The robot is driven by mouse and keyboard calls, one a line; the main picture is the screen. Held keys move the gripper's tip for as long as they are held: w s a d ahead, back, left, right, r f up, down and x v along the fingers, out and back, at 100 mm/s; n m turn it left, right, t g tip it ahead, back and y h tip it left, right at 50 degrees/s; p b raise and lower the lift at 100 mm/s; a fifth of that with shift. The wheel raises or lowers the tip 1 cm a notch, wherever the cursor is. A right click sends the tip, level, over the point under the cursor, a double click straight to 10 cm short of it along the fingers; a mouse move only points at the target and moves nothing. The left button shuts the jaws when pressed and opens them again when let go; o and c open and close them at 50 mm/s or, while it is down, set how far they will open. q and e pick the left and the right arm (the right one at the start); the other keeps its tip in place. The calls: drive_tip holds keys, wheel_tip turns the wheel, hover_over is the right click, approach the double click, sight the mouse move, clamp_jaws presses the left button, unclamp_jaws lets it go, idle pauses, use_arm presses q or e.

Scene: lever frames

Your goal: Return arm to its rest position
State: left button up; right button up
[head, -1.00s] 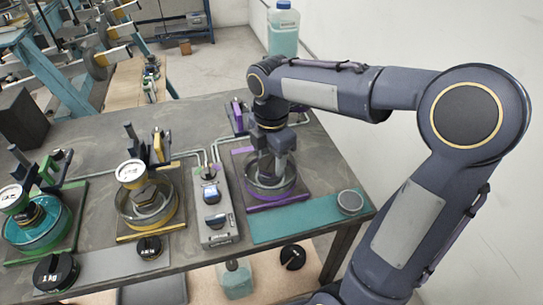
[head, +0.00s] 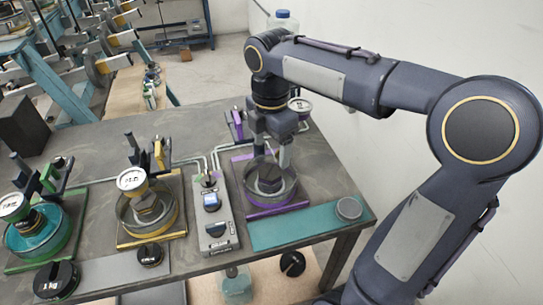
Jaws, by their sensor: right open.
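My right arm reaches in from the right side of the head view and bends down over the table. Its gripper (head: 272,160) points down with its fingers apart and nothing between them. It hangs just above the round glass dish (head: 288,192) of the purple-edged station. A dark, blocky piece (head: 268,180) sits inside that dish, below the fingertips. The gripper hides part of the dish's back rim. My left gripper is not in view.
A grey control box (head: 215,225) stands left of the purple station. Yellow (head: 160,238) and green (head: 75,240) stations lie farther left. A teal mat (head: 300,228) with a small round tin (head: 349,208) is in front. A dial gauge (head: 300,104) stands behind the gripper. A wall is at right.

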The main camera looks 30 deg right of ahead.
drive_tip(key=shift+r, duration=0.65)
